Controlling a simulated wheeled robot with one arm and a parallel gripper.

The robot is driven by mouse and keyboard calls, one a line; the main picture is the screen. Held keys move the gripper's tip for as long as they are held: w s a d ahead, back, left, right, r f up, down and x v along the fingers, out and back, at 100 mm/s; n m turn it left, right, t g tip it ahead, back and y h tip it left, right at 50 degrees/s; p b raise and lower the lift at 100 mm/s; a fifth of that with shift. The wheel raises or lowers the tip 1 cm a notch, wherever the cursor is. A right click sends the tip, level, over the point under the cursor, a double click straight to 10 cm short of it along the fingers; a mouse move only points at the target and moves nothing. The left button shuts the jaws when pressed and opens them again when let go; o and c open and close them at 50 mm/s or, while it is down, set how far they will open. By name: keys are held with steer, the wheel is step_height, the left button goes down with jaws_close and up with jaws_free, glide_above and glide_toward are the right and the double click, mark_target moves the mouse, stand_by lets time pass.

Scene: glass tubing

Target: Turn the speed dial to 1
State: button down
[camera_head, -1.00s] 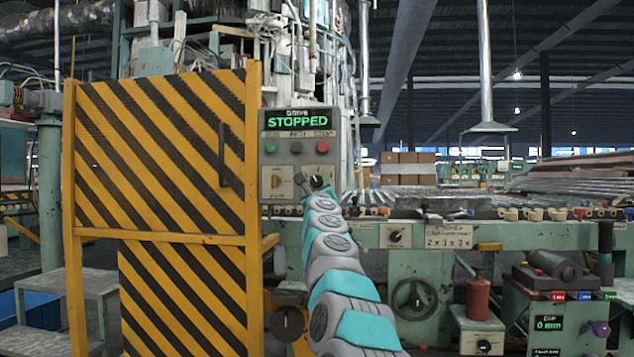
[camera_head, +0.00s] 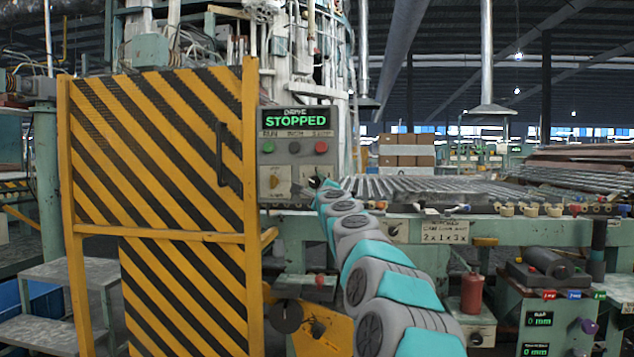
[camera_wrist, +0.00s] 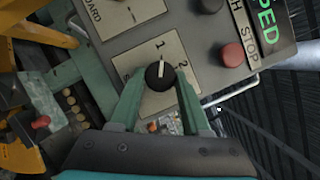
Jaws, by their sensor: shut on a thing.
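The speed dial (camera_wrist: 160,75) is a round black knob with a white pointer line, on a pale plate (camera_wrist: 134,62) marked with numbers, 1 and 2 among them. In the wrist view the pointer faces the 1. My gripper (camera_wrist: 160,82) has its green fingers on both sides of the dial, shut on it. In the head view my gripper (camera_head: 321,184) reaches the lower right of the grey control panel (camera_head: 297,133) and largely hides the dial. The panel's screen (camera_head: 296,119) reads STOPPED in green.
Green, dark and red buttons sit above the dial; the red stop button (camera_wrist: 232,57) is close to the right finger. A second plate with a knob (camera_head: 274,181) lies left of the dial. A yellow-black striped guard door (camera_head: 160,140) stands left of the panel.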

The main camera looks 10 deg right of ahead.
steer(key=shift+a, duration=0.1)
steer(key=shift+c, duration=1.8)
jaws_free()
steer(key=shift+s+f, duration=0.1)
steer(key=s+f+b, duration=0.1)
steer(key=s+b, duration=0.3)
steer(key=s, duration=0.3)
steer(key=shift+s+d+f+b, duration=0.15)
steer(key=shift+s+d+b, duration=0.05)
steer(key=shift+b, duration=0.2)
